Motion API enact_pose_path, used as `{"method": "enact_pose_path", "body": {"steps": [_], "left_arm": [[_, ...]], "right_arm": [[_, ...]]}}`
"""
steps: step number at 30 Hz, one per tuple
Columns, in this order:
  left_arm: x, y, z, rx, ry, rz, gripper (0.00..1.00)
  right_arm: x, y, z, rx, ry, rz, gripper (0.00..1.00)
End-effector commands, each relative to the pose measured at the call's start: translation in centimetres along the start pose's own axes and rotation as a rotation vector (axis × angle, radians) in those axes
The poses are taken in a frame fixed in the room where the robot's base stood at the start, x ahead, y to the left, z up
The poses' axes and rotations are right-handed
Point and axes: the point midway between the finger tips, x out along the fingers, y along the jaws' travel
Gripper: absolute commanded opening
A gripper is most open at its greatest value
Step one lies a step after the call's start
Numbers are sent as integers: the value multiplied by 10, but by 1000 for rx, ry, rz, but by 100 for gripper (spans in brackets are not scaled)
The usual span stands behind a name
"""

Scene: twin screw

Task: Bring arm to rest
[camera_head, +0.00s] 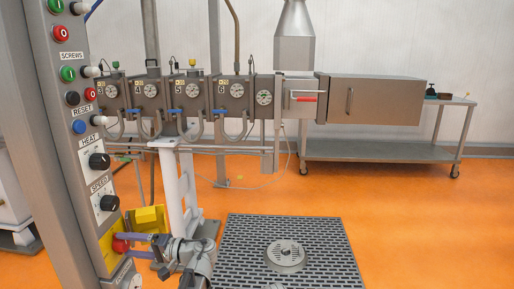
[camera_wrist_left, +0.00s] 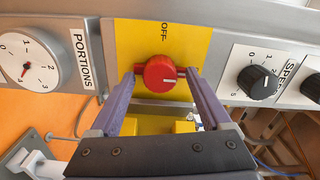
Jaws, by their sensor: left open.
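My left gripper (camera_head: 134,245) is at the lower part of the control column in the head view, with its fingers pointing left. In the left wrist view the gripper (camera_wrist_left: 161,74) is open, with one purple finger on each side of a red rotary knob (camera_wrist_left: 160,73). The fingertips are very close to the knob's sides; I cannot tell whether they touch. The knob sits on a yellow plate (camera_wrist_left: 190,40) marked OFF. The red knob also shows in the head view (camera_head: 121,246). My right gripper is not in view.
The control column (camera_head: 45,120) carries buttons, a HEAT knob (camera_head: 99,160) and a SPEED knob (camera_head: 109,202). A PORTIONS dial (camera_wrist_left: 28,62) is beside the yellow plate. The twin-screw machine (camera_head: 190,95) and a steel table (camera_head: 380,151) stand behind. Orange floor is clear at right.

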Motion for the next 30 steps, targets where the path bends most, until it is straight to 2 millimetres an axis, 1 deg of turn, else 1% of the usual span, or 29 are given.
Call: {"method": "enact_pose_path", "body": {"steps": [18, 24, 30], "left_arm": [[0, 0, 0, -609, 0, 0, 82], [0, 0, 0, -739, 0, 0, 82], [0, 0, 0, -795, 0, 0, 82]], "right_arm": [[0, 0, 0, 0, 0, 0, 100], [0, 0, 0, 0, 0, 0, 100], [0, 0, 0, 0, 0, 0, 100]]}}
